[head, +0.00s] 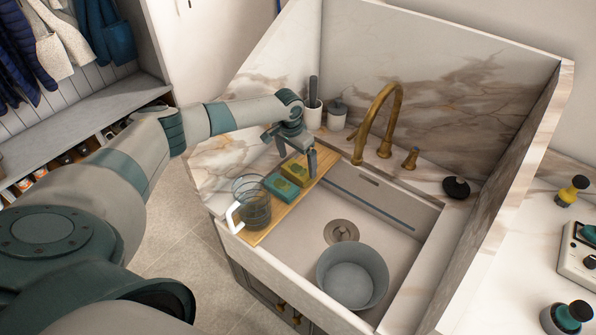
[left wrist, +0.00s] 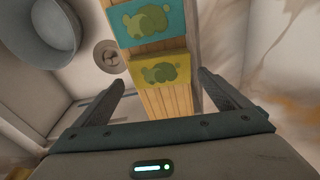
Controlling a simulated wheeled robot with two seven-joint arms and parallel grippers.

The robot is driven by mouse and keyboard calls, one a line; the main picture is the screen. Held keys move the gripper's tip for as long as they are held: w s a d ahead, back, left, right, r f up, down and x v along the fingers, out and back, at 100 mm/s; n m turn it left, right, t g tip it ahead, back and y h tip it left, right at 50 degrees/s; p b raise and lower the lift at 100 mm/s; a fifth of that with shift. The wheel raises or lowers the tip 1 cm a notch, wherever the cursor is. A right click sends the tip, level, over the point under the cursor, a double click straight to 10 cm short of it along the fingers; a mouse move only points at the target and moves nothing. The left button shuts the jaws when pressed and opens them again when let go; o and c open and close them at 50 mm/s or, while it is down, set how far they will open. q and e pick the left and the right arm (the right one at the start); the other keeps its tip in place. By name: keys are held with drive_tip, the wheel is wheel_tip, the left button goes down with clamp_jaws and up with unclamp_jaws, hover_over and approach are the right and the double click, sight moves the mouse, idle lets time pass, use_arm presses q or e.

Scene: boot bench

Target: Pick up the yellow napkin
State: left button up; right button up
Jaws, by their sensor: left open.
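The yellow napkin (head: 295,172) is a small folded yellow pad with a green print. It lies on a wooden board (head: 262,231) across the sink's left side. In the left wrist view the napkin (left wrist: 160,68) shows ahead, roughly centred between my fingers. My left gripper (head: 297,158) is open and empty, pointing down above the napkin's far end. Its fingers (left wrist: 160,82) are spread wider than the napkin, and no contact shows. A teal napkin (head: 281,186) with a similar print lies beside the yellow one; it also shows in the left wrist view (left wrist: 148,20). My right gripper is not in view.
A glass jug (head: 252,203) with a white handle stands at the board's near end. A grey bowl (head: 352,277) sits in the sink. The brass faucet (head: 386,108), a white cup (head: 312,115) and a lidded jar (head: 337,115) stand behind my gripper.

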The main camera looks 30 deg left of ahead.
sight(298, 170)
use_arm(q)
drive_tip(key=shift+w+f+p, duration=0.1)
drive_tip(key=shift+f+p, duration=0.3)
drive_tip(key=shift+f, duration=1.3)
drive_tip(key=shift+c, duration=0.3)
drive_tip(key=c, duration=0.7)
